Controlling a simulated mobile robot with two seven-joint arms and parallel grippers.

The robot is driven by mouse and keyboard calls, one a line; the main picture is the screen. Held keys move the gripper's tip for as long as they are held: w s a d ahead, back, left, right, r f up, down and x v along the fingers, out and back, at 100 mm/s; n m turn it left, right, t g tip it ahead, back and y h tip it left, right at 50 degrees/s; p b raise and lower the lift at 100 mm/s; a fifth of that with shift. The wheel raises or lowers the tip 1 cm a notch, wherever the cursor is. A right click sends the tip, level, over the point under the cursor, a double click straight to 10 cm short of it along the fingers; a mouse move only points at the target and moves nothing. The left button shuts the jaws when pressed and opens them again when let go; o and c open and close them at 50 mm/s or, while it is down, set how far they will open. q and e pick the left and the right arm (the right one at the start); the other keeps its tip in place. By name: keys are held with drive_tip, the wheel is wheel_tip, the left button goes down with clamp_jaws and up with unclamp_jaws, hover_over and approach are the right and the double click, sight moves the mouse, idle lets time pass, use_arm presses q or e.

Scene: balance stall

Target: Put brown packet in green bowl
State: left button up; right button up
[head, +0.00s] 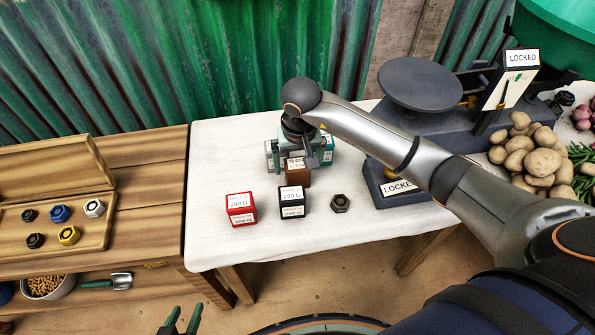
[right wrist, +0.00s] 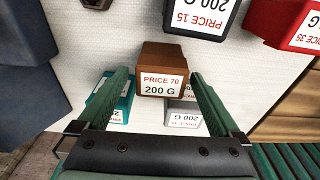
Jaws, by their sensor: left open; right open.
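The brown packet (head: 298,177) stands on the white-covered table, behind the black packet. In the right wrist view the brown packet (right wrist: 163,55) lies between my right fingers, its label reading 200 G and price 70. My right gripper (right wrist: 161,76) is open, a finger on each side with visible gaps. In the head view the right gripper (head: 297,158) is over the packet, partly hidden by its own wrist. A large green bowl-like vessel (head: 560,18) is cut off at the top right corner; its inside is not clearly seen. My left gripper (head: 181,322) is open and empty at the bottom edge.
A teal packet (head: 327,153) and a grey packet (head: 270,154) stand close behind the brown one. Red (head: 240,210) and black (head: 292,205) packets and a dark hex weight (head: 340,203) are in front. The scale (head: 420,85) stands right. The table's left front is clear.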

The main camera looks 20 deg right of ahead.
wheel_tip(320, 180, down, 3)
drive_tip(key=shift+w+f, duration=0.15)
drive_tip(key=shift+c, duration=0.2)
clamp_jaws()
idle(0.6)
